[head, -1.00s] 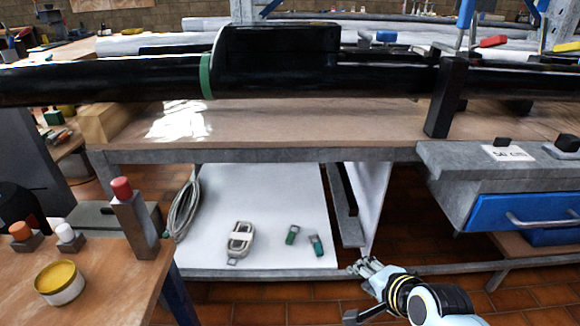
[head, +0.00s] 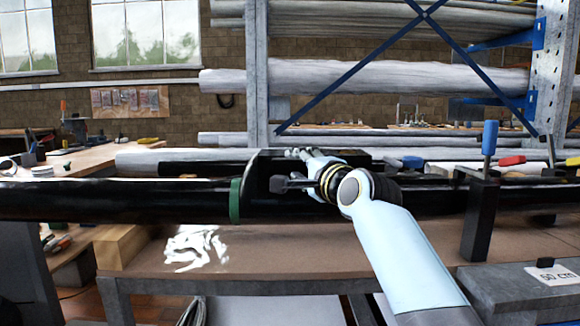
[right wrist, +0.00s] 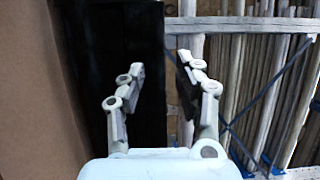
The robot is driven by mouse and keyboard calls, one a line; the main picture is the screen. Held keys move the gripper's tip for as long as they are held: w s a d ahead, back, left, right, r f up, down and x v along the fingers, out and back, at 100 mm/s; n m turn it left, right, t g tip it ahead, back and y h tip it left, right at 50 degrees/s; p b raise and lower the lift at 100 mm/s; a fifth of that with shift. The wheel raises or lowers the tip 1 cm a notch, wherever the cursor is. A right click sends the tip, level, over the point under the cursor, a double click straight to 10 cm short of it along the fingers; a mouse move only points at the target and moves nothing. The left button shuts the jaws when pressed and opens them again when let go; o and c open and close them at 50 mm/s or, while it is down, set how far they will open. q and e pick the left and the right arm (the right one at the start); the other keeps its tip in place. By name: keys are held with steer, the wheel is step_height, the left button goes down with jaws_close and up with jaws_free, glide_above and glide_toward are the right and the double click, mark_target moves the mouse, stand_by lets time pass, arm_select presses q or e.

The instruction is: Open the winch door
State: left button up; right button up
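The black mast (head: 120,200) lies across the bench with a green band (head: 235,201) around it. Right of the band a raised black housing (head: 260,178) stands on the mast; no separate door edge or handle can be made out on it. My right gripper (head: 290,168) is in front of the housing, fingers pointing left and spread apart. In the right wrist view my right gripper (right wrist: 161,66) is open with nothing between its fingers, and a black surface (right wrist: 108,40) lies behind the left finger. My arm hides the housing's right part. My left gripper is out of view.
The wooden bench (head: 320,250) below the mast is mostly bare. A black support post (head: 480,218) with a blue-handled clamp (head: 489,138) stands to the right. A rack (head: 257,70) of long tubes rises behind. A wooden block (head: 122,245) sits at left.

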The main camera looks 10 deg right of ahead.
mark_target(293, 163)
steer(key=w, duration=0.4)
steer(key=shift+w+a+b, duration=0.1)
steer(key=shift+a+b, duration=0.2)
steer(key=shift+a, duration=0.05)
jaws_close()
